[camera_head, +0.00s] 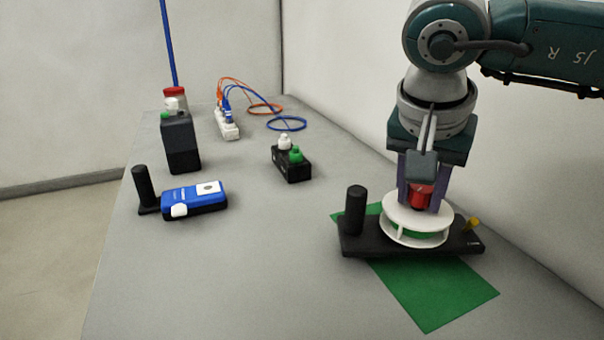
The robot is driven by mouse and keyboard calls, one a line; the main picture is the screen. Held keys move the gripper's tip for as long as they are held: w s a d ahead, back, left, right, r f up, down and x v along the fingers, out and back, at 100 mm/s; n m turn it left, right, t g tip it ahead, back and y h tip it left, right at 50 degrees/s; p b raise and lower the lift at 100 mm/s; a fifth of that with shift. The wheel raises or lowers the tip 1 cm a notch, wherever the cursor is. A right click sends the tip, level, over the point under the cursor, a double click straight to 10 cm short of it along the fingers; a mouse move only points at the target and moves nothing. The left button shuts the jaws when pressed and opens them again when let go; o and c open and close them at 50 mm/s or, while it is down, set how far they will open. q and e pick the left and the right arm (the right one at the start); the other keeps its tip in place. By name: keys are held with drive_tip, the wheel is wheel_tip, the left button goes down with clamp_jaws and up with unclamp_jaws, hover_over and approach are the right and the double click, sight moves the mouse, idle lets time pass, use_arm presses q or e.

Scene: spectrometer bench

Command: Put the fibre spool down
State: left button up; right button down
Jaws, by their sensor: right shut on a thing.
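The white fibre spool (415,222) with a red hub is at the right, upright over a black base (362,246) that has a thick black post at its left end and a small yellow peg at its right. My right gripper (421,200) comes down from above and is shut on the red hub of the spool. I cannot tell whether the spool rests on the base or hangs just above it. The base lies across a green mat (438,292). My left gripper is not in view.
A blue handheld device (194,201) lies beside a black post (144,188). The middle of the grey table is clear.

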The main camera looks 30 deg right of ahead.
drive_tip(key=shift+f, duration=0.95)
drive_tip(key=shift+f, duration=0.2)
drive_tip(key=c, duration=0.5)
unclamp_jaws()
